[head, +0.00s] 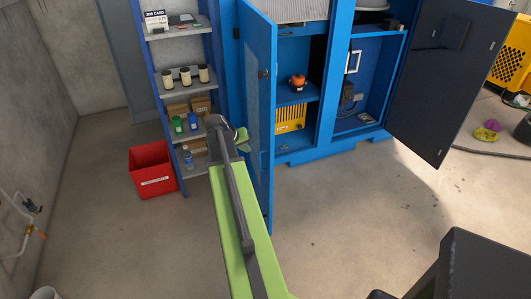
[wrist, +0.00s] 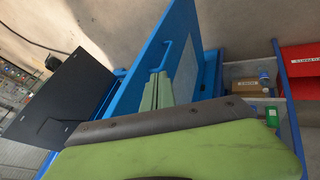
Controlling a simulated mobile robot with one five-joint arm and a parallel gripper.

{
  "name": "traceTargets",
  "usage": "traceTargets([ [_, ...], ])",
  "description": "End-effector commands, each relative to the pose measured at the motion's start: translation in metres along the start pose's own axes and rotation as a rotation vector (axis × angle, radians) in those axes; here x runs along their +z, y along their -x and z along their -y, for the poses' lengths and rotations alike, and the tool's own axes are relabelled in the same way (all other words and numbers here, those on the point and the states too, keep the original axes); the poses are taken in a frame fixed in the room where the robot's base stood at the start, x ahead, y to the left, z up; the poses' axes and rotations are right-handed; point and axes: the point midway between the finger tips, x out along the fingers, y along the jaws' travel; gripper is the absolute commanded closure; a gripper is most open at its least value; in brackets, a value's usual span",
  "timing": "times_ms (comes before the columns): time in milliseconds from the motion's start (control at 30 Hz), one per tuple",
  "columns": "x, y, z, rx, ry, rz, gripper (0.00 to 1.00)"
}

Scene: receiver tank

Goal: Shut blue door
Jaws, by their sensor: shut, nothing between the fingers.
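The blue door (head: 262,110) stands open on the blue cabinet, swung out towards me and seen nearly edge-on in the head view. Its broad face with a blue bar handle shows in the wrist view (wrist: 182,40). My gripper (head: 243,138) is at the left side of the door, with its green fingers close to that face. In the wrist view my gripper (wrist: 158,78) is shut and empty, with its tips near the handle. I cannot tell whether they touch the door.
The cabinet (head: 310,150) holds an orange pot (head: 298,81) and a yellow crate (head: 291,119). A dark door (head: 445,75) stands open at right. A shelf rack (head: 182,93) and a red bin (head: 152,168) are left of my arm. Floor right of the blue door is clear.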

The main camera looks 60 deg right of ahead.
Motion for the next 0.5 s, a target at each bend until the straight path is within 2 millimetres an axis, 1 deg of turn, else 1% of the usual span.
traceTargets([
  [33,-0.002,-0.003,-0.005,0.007,-0.006,-0.002,1.0],
  [67,-0.002,-0.003,-0.007,0.008,-0.007,-0.003,1.0],
  [167,-0.001,-0.006,-0.005,0.007,-0.006,-0.003,1.0],
  [233,0.0,-0.015,-0.004,0.007,-0.006,-0.002,1.0],
  [367,0.001,-0.041,-0.001,0.006,-0.005,-0.002,1.0],
  [500,0.002,-0.073,0.0,0.005,-0.006,-0.001,1.0],
])
